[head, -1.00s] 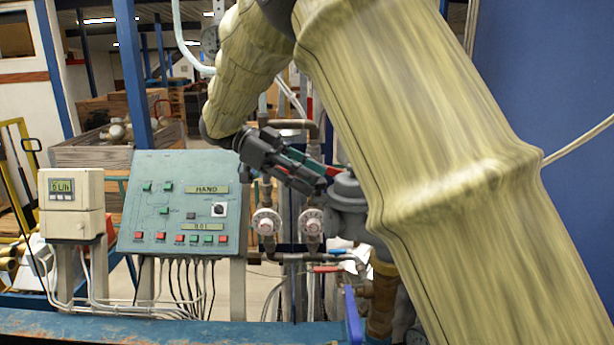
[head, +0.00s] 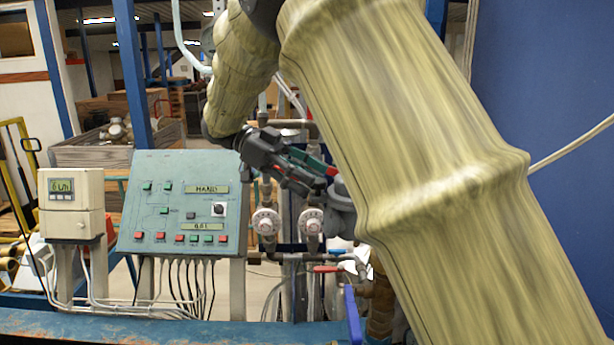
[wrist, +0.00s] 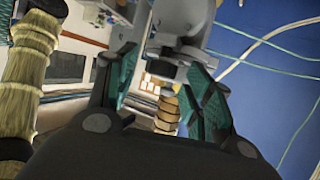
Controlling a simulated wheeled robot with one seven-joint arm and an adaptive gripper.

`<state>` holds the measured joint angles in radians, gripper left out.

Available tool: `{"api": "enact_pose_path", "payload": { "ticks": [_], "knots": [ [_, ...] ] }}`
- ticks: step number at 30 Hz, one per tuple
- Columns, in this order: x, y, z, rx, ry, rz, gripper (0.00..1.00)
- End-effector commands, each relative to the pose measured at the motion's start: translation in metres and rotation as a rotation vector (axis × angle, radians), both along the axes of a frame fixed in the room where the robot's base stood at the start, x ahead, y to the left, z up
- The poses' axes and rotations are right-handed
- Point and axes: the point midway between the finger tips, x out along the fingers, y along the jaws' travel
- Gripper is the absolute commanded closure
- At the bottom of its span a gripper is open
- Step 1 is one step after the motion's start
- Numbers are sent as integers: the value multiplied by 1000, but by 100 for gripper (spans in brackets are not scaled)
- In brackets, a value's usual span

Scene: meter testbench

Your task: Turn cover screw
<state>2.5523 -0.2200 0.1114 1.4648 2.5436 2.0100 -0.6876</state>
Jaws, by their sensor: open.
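My gripper (head: 318,180) is open in the head view, with its fingers pointing right toward a grey metal meter body (head: 342,212). My arm covers much of this body there. In the wrist view, the open fingers (wrist: 165,82) with green pads stand on either side of a small dark round part (wrist: 160,68) below the grey housing (wrist: 185,18). That part may be the cover screw, but I cannot tell for certain. I cannot tell whether either finger touches it. No thing shows held between the pads.
A green control panel (head: 180,205) and a beige display box (head: 72,204) stand at the left on the blue bench (head: 130,325). Pipes with two round white valves (head: 266,222) stand beside the meter body. A blue lever (head: 352,312) rises at the bench front. A blue wall (head: 545,90) is at the right.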

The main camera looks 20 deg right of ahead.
Motion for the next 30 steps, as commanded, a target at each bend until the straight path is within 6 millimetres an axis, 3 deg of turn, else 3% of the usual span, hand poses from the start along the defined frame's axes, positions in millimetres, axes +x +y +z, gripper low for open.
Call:
{"api": "enact_pose_path", "payload": {
  "ticks": [14,30],
  "knots": [
    [-1,0,0,4,0,46,48],
    [-9,5,1,1,-1,390,48]
  ]
}}
